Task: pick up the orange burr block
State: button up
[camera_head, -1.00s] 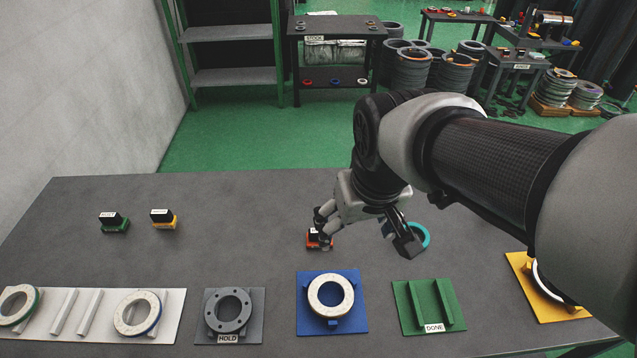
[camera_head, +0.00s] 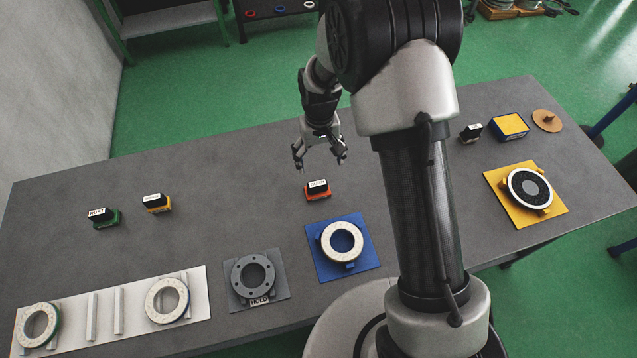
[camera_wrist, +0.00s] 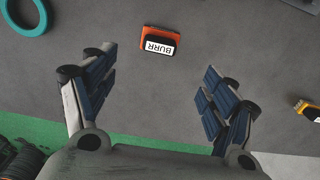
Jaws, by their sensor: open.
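The orange burr block (camera_head: 317,189) stands on the dark grey table, behind the blue plate. It has a black top with a white label. In the wrist view the orange block (camera_wrist: 158,43) lies ahead of and between the open fingers, with its label reading BURR upside down. My gripper (camera_head: 319,163) is open and empty, above and just behind the block in the head view. It also shows in the wrist view (camera_wrist: 158,90), with a wide gap between its fingers. No finger touches the block.
A blue plate (camera_head: 371,262) with a white ring stands in front of the block. A grey HOLD plate (camera_head: 283,300) is to its left. Green (camera_head: 106,221) and yellow (camera_head: 157,205) blocks stand farther left. A teal ring (camera_wrist: 25,28) shows at the wrist view's upper left.

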aim_at(318, 185)
notch_tip(318, 185, down, 11)
jog(key=shift+r+b, duration=0.15)
jog(key=shift+b, duration=0.2)
jog(key=f, duration=0.4)
jog(key=shift+w+a+f, duration=0.15)
jog(key=shift+w+f, duration=0.1)
jog(key=shift+f, duration=0.05)
jog(key=shift+c, duration=0.5)
jog(key=c, duration=1.1)
